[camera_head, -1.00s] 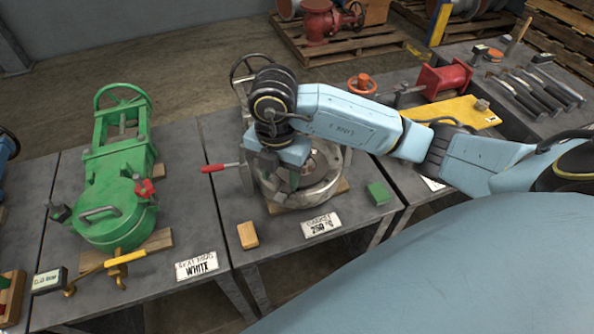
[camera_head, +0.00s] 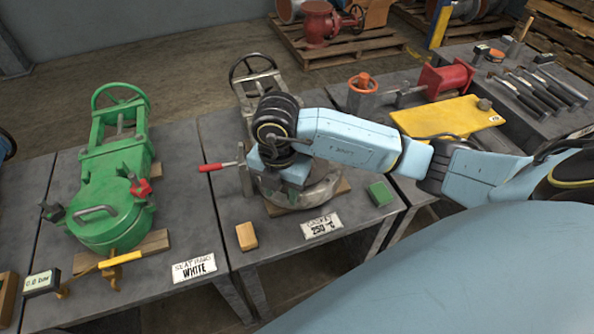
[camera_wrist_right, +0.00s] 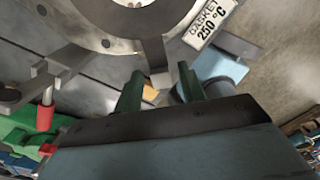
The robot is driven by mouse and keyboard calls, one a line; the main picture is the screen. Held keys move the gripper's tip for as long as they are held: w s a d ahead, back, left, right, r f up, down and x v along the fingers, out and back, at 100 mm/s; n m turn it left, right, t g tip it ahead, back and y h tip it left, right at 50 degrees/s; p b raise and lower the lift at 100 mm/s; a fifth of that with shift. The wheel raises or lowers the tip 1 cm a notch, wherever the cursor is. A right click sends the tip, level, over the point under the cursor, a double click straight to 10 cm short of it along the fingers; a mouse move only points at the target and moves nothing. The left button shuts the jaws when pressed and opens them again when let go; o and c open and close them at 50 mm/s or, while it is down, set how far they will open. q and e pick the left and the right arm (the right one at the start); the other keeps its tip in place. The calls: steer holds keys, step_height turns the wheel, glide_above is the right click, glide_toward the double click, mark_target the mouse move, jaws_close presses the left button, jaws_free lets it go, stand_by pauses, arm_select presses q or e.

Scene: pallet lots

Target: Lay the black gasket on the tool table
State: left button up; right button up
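I cannot make out the black gasket in either view. My right gripper (camera_head: 282,182) is over the silver round valve body (camera_head: 325,190) on the middle table, and its arm hides much of that body in the head view. In the right wrist view my two dark green fingers (camera_wrist_right: 160,88) stand apart with nothing seen clamped between them. The silver bolted flange (camera_wrist_right: 84,18) is ahead of them. The tool table (camera_head: 562,122) is at the far right and carries several dark-handled tools (camera_head: 525,90). My left gripper is not in view.
A "GASKET 250 °C" card (camera_head: 322,227), a tan block (camera_head: 246,237) and a green block (camera_head: 380,193) lie around the silver valve. A red-handled lever (camera_head: 212,167) sticks out on its left. A green valve (camera_head: 110,210) fills the left table. A yellow plate (camera_head: 440,117) lies at right.

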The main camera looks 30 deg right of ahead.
jaws_close()
steer(key=shift+r, duration=0.1)
